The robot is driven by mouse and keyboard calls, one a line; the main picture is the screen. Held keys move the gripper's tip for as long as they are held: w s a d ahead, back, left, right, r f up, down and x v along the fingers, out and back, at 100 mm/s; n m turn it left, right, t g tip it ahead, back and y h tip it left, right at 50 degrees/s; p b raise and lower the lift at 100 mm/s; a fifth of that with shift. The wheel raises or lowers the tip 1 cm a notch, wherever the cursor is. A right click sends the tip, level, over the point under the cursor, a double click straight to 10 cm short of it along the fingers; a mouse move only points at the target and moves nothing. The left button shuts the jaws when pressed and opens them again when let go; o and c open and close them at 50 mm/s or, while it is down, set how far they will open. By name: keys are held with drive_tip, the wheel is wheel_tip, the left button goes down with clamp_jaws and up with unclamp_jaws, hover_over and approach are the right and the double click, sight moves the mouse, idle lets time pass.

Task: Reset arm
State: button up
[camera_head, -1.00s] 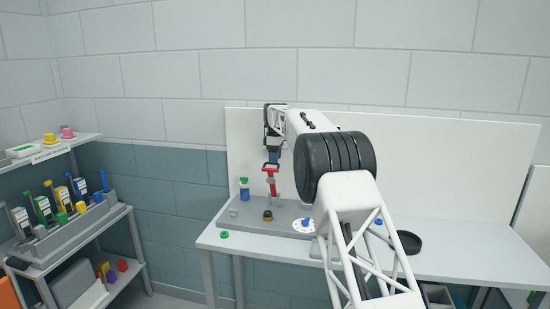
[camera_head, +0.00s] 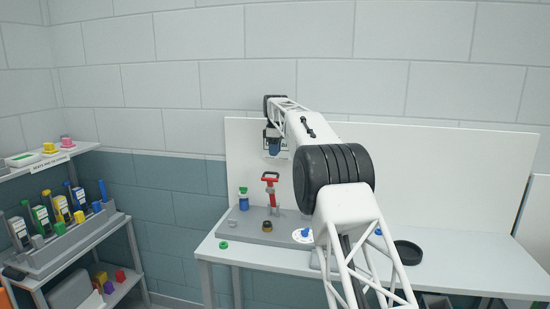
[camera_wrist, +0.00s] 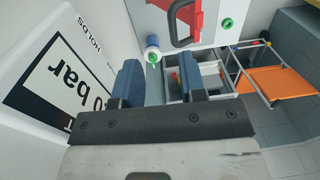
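My gripper (camera_head: 276,153) hangs in front of the white back panel, above the bench. In the wrist view its two blue fingers (camera_wrist: 161,82) stand apart with nothing held between them. A red-handled tool (camera_head: 270,178) stands upright on the grey base below the gripper, apart from it. Its red part also shows in the wrist view (camera_wrist: 196,17), beyond the fingertips. My arm covers part of the bench.
A bottle with a green cap (camera_head: 243,199), a dark round knob (camera_head: 266,226) and a white dial (camera_head: 302,236) are near the tool. A black dish (camera_head: 408,252) lies to the right. A shelf unit (camera_head: 112,225) stands at left. The bench's right side (camera_head: 470,272) is clear.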

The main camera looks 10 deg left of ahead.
drive_tip(key=shift+r, duration=0.15)
